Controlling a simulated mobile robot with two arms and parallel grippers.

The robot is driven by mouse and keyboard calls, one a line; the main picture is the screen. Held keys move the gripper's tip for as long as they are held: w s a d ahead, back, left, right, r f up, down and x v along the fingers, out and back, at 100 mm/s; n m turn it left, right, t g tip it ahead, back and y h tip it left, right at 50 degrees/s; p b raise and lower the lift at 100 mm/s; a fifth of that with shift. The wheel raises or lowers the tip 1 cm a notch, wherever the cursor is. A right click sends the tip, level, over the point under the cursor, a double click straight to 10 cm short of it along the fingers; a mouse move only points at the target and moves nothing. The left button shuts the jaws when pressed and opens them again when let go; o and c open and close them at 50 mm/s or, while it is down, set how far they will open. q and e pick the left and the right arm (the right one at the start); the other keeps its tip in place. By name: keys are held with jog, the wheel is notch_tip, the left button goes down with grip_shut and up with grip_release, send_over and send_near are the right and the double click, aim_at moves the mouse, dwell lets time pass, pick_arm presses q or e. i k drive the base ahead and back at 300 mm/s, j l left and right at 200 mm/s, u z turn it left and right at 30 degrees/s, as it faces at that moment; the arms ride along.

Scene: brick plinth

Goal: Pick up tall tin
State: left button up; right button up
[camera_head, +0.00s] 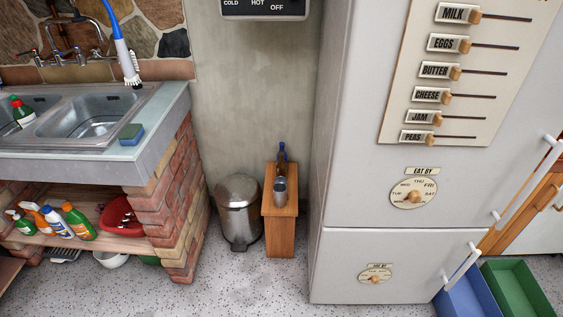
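A grey metallic cylinder that looks like the tall tin (280,190) stands upright on the narrow top of a small wooden stand (280,238). A dark bottle (282,158) with a blue top stands just behind it, and its lower part is partly hidden by the tin. Neither of my grippers shows in the head view.
A steel pedal bin (238,210) stands close left of the stand. The brick sink unit (165,215) is farther left. A tall white fridge (390,255) rises close on the right. Speckled floor (240,285) in front is clear. Blue (467,298) and green (518,287) crates lie at the lower right.

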aim_at(280, 189)
jog(key=z, duration=0.45)
jog(key=i+j+z, duration=0.15)
jog(key=z, duration=0.2)
jog(key=i+j+z, duration=0.15)
jog(key=j+z, duration=0.25)
jog(key=i+j+z, duration=0.1)
jog(key=j+z, duration=0.25)
